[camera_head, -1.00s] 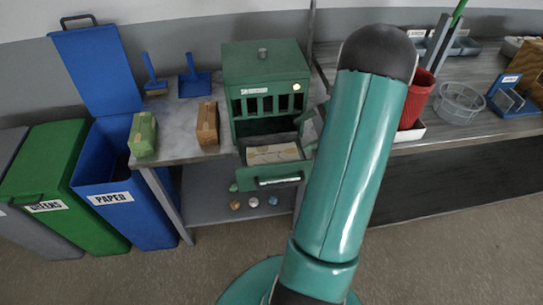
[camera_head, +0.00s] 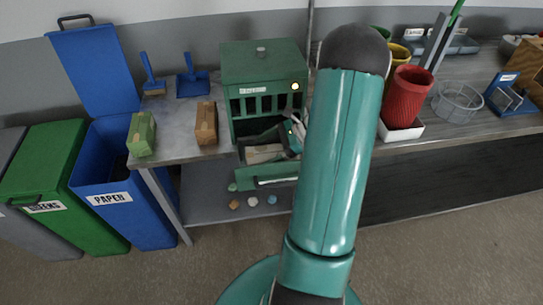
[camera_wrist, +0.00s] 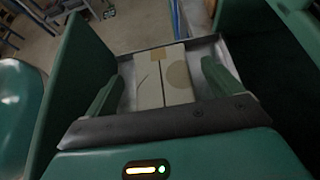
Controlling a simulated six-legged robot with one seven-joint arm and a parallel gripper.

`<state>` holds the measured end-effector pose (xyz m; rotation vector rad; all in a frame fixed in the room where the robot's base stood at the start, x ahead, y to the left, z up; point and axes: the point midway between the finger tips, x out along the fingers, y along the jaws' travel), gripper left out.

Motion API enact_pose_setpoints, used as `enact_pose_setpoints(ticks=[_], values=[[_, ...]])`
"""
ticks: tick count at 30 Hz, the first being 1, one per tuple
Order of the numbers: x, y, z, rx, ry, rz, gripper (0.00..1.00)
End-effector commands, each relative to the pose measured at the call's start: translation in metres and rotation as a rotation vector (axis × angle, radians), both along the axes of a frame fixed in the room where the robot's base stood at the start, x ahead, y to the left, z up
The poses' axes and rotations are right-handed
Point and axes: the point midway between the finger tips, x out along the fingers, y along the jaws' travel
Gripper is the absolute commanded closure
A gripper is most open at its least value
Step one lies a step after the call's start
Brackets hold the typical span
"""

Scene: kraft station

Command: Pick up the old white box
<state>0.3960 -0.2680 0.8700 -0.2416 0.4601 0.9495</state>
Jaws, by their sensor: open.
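The old white box (camera_head: 262,154), cream-coloured with tan patches, lies in the open drawer (camera_head: 262,182) of a green cabinet (camera_head: 263,66). My gripper (camera_head: 291,136) is at the drawer's right side, partly hidden behind my arm in the head view. In the wrist view the box (camera_wrist: 160,80) shows between my two green fingers (camera_wrist: 163,68), which are apart with a gap on each side. Nothing is held. I cannot tell how far the fingertips are above the box.
A green block (camera_head: 141,134) and a brown block (camera_head: 206,123) stand on the bench left of the cabinet. Blue paper bin (camera_head: 120,208) and green bin (camera_head: 55,190) stand at left. A red cup (camera_head: 407,95) and wire basket (camera_head: 458,101) are right. Small balls lie under the drawer.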

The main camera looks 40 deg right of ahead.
Motion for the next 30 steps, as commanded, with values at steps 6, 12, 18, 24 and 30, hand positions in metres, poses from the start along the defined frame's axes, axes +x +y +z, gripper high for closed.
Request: enact_pose_setpoints(ticks=[6, 12, 18, 24, 30], values=[[0.003, 0.004, -0.003, 0.0, -0.001, 0.0, 0.09], [0.002, 0.004, -0.002, 0.0, -0.001, 0.0, 0.35], [0.002, 0.004, -0.002, 0.0, -0.001, 0.0, 0.62], [0.003, 0.004, 0.0, -0.002, -0.001, 0.001, 0.63], [0.003, 0.003, 0.026, -0.005, -0.003, 0.001, 0.63]])
